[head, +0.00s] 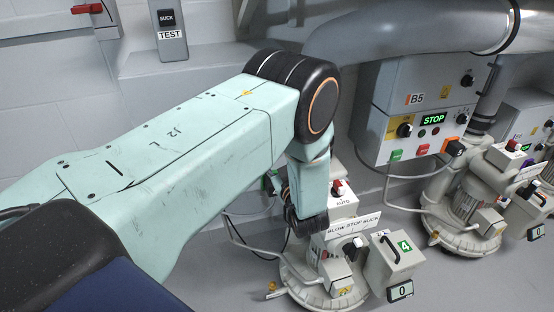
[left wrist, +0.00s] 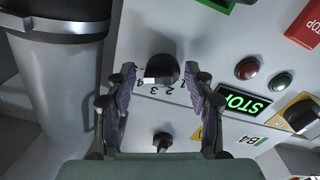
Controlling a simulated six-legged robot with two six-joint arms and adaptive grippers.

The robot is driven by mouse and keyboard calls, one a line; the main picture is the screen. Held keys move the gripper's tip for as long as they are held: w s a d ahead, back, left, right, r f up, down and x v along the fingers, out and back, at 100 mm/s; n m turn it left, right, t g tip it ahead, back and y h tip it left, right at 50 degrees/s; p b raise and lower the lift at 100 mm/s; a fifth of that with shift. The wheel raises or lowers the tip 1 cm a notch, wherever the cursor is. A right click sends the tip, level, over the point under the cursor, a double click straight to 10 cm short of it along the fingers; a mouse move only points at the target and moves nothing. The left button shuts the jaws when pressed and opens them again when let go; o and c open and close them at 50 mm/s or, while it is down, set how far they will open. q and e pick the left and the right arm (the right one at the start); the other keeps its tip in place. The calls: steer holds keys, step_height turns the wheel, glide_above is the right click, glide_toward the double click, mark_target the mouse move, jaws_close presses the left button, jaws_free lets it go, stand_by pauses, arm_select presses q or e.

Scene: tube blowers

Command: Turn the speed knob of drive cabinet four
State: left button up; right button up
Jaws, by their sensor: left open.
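Drive cabinet four, labelled B4 (left wrist: 225,65), fills much of the left wrist view and appears upside down. Its black speed knob (left wrist: 163,67), with a pale pointer bar, sits above a printed scale of numbers. My left gripper (left wrist: 161,84) is open, with one finger to each side of the knob. A gap shows between each finger and the knob; whether the tips are level with it in depth I cannot tell. In the head view my left arm hides cabinet four and the gripper. My right gripper is in neither view.
Cabinet four also carries a smaller black knob (left wrist: 162,142), a green STOP display (left wrist: 246,103) and red and green lamps. A grey pipe (left wrist: 62,80) stands to the left. Cabinet B5 (head: 420,100) hangs at right in the head view, with blower units (head: 465,205) below.

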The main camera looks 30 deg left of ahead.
arm_select(q)
steer(key=shift+w+r, duration=0.1)
steer(key=shift+w, duration=0.05)
steer(key=shift+c, duration=1.4)
steer(key=c, duration=0.7)
steer(key=shift+w, duration=0.1)
